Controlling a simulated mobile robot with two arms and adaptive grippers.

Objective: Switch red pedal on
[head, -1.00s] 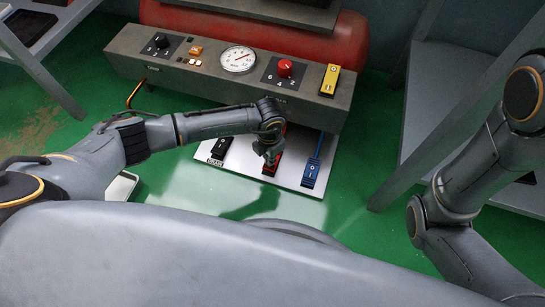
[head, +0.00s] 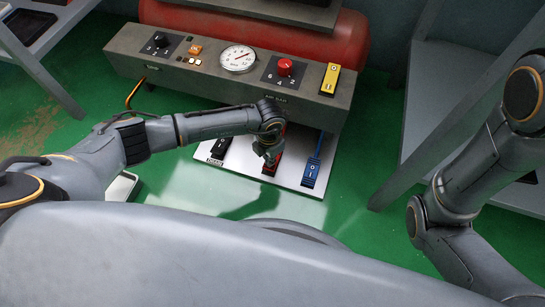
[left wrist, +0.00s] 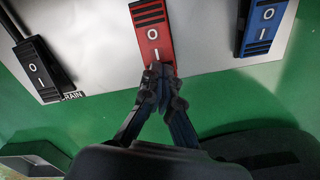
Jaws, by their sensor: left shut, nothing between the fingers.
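The red pedal (left wrist: 152,34) shows in the left wrist view, on a white plate, with an O mark and an I mark nearer to me. My left gripper (left wrist: 160,73) is shut and empty. Its fingertips are at the I end of the red pedal and cover part of it. I cannot tell whether they touch it or press it. In the head view my left gripper (head: 268,160) hides much of the red pedal (head: 270,170). My right gripper is out of view.
A black pedal (head: 220,148) stands left of the red one and a blue pedal (head: 311,172) right of it, on the white plate (head: 290,184). A grey panel (head: 205,75) with dials and a yellow switch (head: 330,80) stands behind. A grey shelf (head: 440,110) is at right.

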